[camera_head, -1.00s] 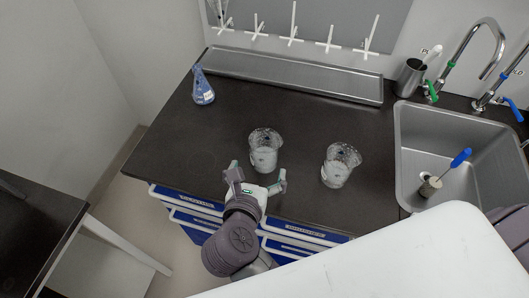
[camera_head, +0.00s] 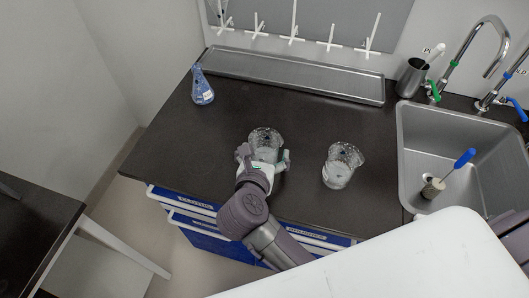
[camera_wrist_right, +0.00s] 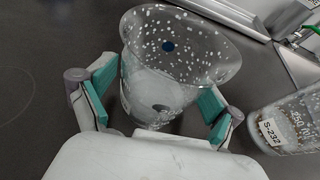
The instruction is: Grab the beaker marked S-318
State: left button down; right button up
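A clear beaker with white contents (camera_head: 265,138) stands on the dark counter. It also shows in the right wrist view (camera_wrist_right: 165,70), where a dark blue spot is seen on its wall but no readable label. My right gripper (camera_head: 263,158) is at its near side. In the wrist view the green finger pads of the right gripper (camera_wrist_right: 158,100) stand apart on either side of the beaker and do not look closed on it. A second similar beaker (camera_head: 340,167) stands to the right. Its label reads S-232 in the wrist view (camera_wrist_right: 285,125). My left gripper is not seen.
A blue flask (camera_head: 202,90) stands at the back left. A long metal tray (camera_head: 295,76) lies along the wall. A sink (camera_head: 440,145) with a blue-handled brush (camera_head: 450,172) is at the right.

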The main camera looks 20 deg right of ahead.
jog(key=c, duration=1)
jog(key=shift+r, duration=0.2)
